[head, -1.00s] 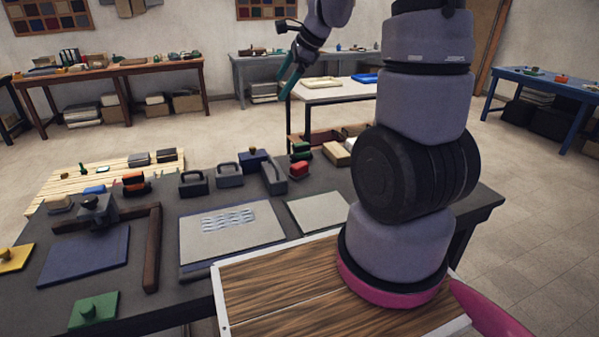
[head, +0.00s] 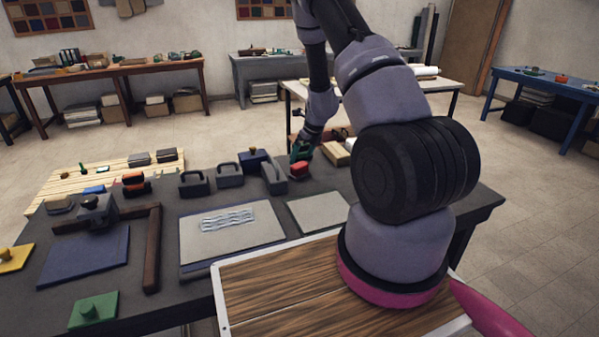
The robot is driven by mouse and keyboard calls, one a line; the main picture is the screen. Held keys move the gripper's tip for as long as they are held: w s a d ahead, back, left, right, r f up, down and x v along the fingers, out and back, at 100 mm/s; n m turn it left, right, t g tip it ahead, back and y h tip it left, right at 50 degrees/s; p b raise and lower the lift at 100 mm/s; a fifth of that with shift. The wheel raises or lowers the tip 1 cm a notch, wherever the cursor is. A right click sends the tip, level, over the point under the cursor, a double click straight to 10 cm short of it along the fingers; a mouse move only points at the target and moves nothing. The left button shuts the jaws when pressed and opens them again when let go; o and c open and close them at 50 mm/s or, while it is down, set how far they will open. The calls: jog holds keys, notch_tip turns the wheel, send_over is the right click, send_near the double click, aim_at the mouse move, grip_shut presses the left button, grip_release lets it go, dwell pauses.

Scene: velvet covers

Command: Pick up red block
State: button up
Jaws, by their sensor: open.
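A small red block (head: 299,170) lies on the dark work table, right of the grey handled blocks. My gripper (head: 300,155) has green fingers pointing down and is open, right at the top of the red block. I cannot tell whether the fingers are around the block or just above it. My gripper and wrist partly cover the spot behind the block. Another orange-red block (head: 133,179) sits with dark pieces at the left of the table.
Grey handled blocks (head: 229,175) and a taller grey block (head: 273,177) stand close on the left of the gripper. A tan box (head: 336,153) is just to the right. A flat grey panel (head: 319,212) lies in front.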

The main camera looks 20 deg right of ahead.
aim_at(300, 164)
jog(key=shift+x, duration=3.1)
jog(key=shift+s+d, duration=0.15)
jog(key=c, duration=1.4)
notch_tip(300, 164, up, 10)
